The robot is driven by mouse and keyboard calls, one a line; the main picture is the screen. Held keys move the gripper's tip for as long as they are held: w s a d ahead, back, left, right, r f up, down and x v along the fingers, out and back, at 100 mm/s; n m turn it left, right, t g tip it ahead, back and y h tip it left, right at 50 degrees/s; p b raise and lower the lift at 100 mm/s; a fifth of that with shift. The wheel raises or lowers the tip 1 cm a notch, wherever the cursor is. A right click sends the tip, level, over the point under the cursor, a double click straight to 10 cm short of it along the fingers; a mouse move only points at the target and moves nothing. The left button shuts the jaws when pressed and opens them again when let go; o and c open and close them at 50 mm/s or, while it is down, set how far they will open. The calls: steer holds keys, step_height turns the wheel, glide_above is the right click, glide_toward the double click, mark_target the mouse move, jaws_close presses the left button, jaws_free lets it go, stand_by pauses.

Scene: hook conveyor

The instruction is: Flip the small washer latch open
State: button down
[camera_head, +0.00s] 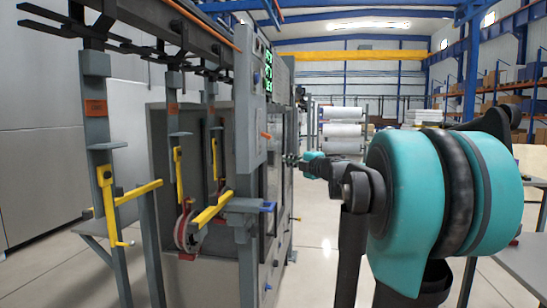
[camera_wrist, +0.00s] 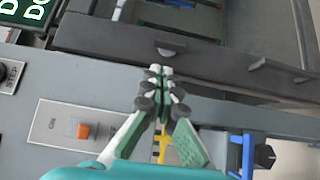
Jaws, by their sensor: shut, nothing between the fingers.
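My gripper (camera_wrist: 160,80) is shut and empty in the wrist view, its fingertips together in front of a dark grey horizontal bar (camera_wrist: 110,38). A small pale tab (camera_wrist: 168,50) on that bar is just beyond the fingertips; I cannot tell whether they touch. A second small tab (camera_wrist: 257,63) sits further right. I cannot tell for certain which part is the washer latch. A blue handle (camera_wrist: 247,155) is to the right below. In the head view my gripper (camera_head: 291,160) reaches left to the machine's side, and its tips are too small to make out.
The grey machine (camera_head: 247,110) fills the left, with hanging hooks, yellow bars (camera_head: 212,208) and a blue lever (camera_head: 268,207). An orange switch (camera_wrist: 83,131) marked ON is left of my fingers in the wrist view. Open floor (camera_head: 315,255) lies right of the machine.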

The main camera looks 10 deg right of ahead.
mark_target(273, 155)
steer(key=x, duration=1)
